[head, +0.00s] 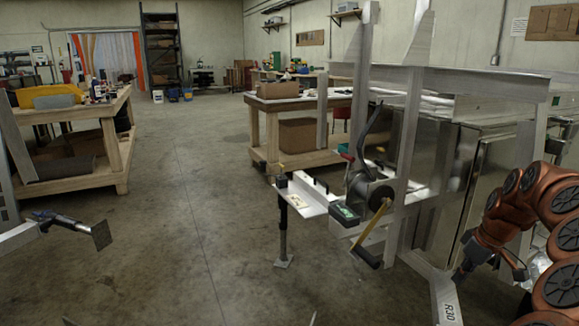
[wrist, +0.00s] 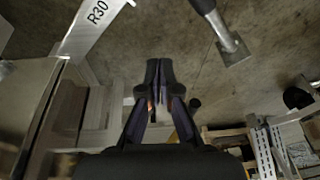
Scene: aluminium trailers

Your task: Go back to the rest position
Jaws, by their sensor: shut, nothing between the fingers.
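My gripper (wrist: 159,66) is shut and empty in the wrist view, its two dark fingers together over the concrete floor. In the head view my orange arm is folded at the right edge, and my gripper (head: 462,274) shows small and dark beside the trailer frame. The frame beam marked R30 (head: 445,300) is just left of it there; the same beam (wrist: 95,20) is at the upper left in the wrist view. I see no contact between gripper and frame, but the exact gap is hard to tell.
The aluminium trailer (head: 480,80) with its winch (head: 372,192) fills the right side. Its jack leg (head: 283,235) stands on the floor. A wooden workbench (head: 120,140) is at left, another (head: 262,125) in the middle. The floor (head: 190,220) between them is clear.

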